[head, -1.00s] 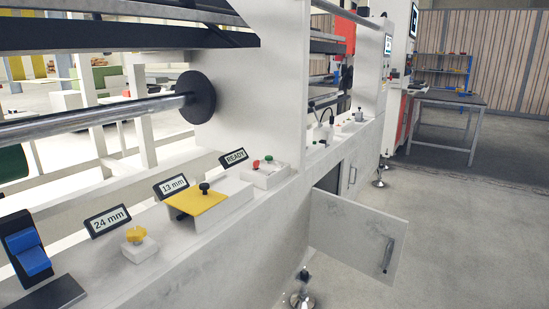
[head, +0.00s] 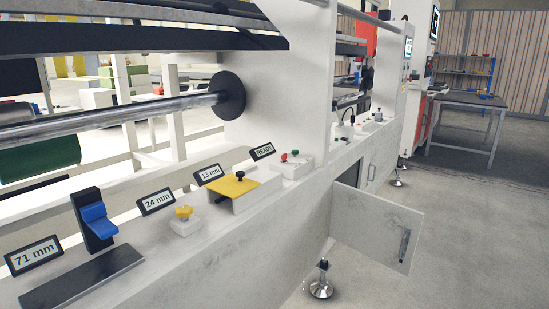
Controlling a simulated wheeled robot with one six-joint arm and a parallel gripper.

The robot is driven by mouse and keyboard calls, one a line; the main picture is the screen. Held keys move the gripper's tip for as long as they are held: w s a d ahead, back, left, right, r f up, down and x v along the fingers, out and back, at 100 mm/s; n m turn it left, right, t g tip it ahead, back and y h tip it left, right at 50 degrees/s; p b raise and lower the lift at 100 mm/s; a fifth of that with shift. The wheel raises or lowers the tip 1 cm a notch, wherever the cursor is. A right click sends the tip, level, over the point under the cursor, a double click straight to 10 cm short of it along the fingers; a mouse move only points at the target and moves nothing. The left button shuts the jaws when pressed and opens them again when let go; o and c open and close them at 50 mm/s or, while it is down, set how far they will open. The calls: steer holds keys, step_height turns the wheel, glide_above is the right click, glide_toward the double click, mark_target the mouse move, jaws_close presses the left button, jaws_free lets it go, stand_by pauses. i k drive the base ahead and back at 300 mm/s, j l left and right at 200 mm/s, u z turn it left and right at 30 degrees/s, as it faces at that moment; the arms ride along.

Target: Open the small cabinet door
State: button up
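The small cabinet door (head: 372,226) is a pale panel on the front side of the white machine in the head view. It stands swung out from the machine, with a dark opening (head: 347,172) showing behind its upper edge. A dark bar handle (head: 404,245) sits near its outer right edge. My gripper is not in view, and nothing touches the door in what I see. Most of the cabinet's inside is hidden behind the door.
A levelling foot (head: 321,283) stands on the floor just left of the door. The ledge above carries a blue lever (head: 95,218), a yellow knob (head: 184,212) and a yellow plate (head: 233,188). Open floor (head: 470,230) lies right of the door. A grey table (head: 467,100) stands farther back.

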mark_target(387, 232)
steer(key=l, duration=0.25)
steer(key=i+l, duration=0.2)
steer(key=i, duration=0.25)
steer(key=i+l+z, duration=0.1)
steer(key=i+l, duration=0.15)
steer(key=i, duration=0.2)
